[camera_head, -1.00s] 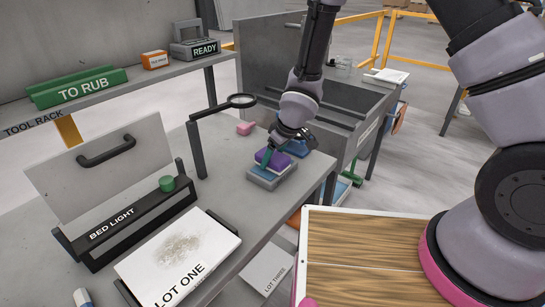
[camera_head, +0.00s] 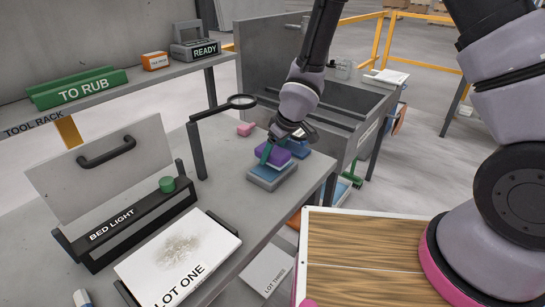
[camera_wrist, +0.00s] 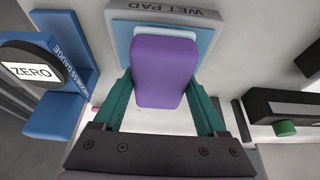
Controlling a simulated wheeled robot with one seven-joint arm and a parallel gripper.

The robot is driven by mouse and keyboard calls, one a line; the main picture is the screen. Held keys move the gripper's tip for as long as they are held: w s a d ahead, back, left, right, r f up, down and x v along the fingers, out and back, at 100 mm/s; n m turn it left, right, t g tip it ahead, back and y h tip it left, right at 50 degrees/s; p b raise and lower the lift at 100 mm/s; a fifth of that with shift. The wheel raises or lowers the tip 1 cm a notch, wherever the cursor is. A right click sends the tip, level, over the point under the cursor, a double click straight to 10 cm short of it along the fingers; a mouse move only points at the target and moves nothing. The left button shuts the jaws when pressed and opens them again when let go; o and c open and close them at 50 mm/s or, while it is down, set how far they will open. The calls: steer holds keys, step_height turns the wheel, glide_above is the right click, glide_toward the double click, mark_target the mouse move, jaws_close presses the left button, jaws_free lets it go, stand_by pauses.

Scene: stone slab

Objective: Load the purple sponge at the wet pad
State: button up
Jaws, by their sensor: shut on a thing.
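The wet pad (camera_head: 268,180) is a grey tray with a blue top near the far right edge of the slab. It shows at the top of the wrist view (camera_wrist: 208,38) with its label. My gripper (camera_head: 266,154) points down over it. In the wrist view its green fingers (camera_wrist: 160,88) are on both sides of the purple sponge (camera_wrist: 163,60), shut on it. In the head view the sponge (camera_head: 274,158) is over the pad's blue top, slightly tilted. Whether its underside touches the pad is hidden.
A blue gauge with a ZERO dial (camera_wrist: 27,70) stands close beside the pad. A pink block (camera_head: 246,129) and a magnifier (camera_head: 242,101) are behind on the left. The BED LIGHT box (camera_head: 125,220) and LOT ONE board (camera_head: 180,262) are nearer. The slab between is clear.

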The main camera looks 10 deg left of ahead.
steer(key=shift+r, duration=2.35)
